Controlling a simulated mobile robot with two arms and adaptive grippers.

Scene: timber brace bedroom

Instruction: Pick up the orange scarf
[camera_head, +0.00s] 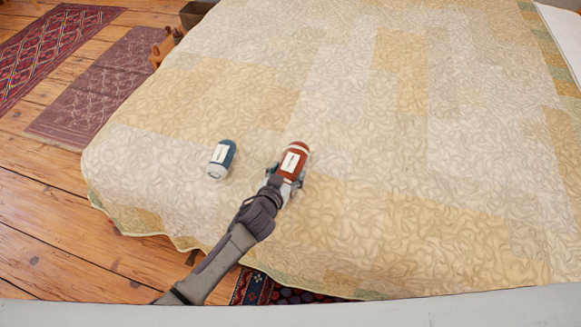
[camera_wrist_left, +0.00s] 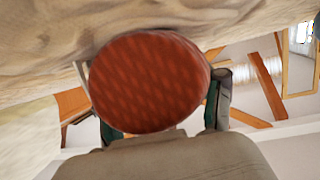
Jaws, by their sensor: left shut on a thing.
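The orange scarf (camera_head: 300,160) is a rolled, red-orange bundle with a white label, over the patterned quilt in the head view. Its round, woven-looking end fills the middle of the left wrist view (camera_wrist_left: 150,82). My left gripper (camera_head: 286,174) is shut on the scarf, with one finger on each side of it; the fingers also show beside the roll in the wrist view. I cannot tell whether the scarf touches the quilt. My right gripper is not in view.
A blue roll with a white label (camera_head: 222,158) lies on the quilt, left of the orange scarf and apart from it. The bed (camera_head: 350,100) is otherwise clear. Patterned rugs (camera_head: 95,85) lie on the wooden floor at left.

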